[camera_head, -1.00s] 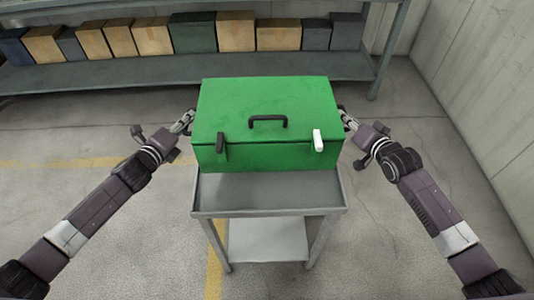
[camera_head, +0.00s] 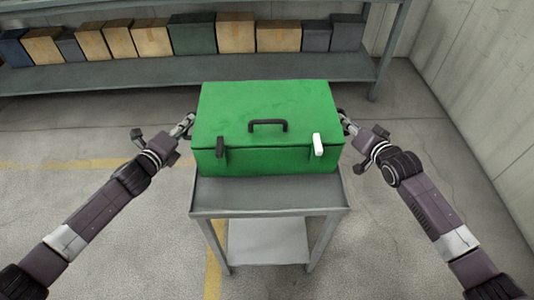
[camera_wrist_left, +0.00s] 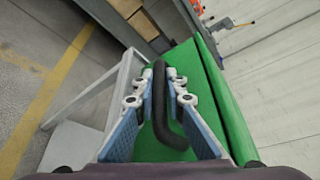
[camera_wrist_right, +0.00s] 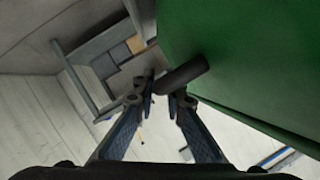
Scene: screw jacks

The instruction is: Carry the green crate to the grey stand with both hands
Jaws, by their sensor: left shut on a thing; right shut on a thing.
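The green crate (camera_head: 265,105) is a closed box with a black lid handle, one black latch and one white latch. In the head view it is level, over the back part of the grey stand (camera_head: 268,196); I cannot tell whether its underside touches the top. My left gripper (camera_head: 188,124) is at the crate's left side, and in the left wrist view its fingers close around a black side handle (camera_wrist_left: 160,95). My right gripper (camera_head: 346,124) is at the right side, and in the right wrist view its fingers are at the other black side handle (camera_wrist_right: 183,75), partly hidden.
A long grey shelf (camera_head: 150,78) with several cardboard and dark boxes stands behind. A pale wall (camera_head: 480,80) runs along the right. The floor on both sides of the stand is clear, with yellow lines (camera_head: 100,162) on the left.

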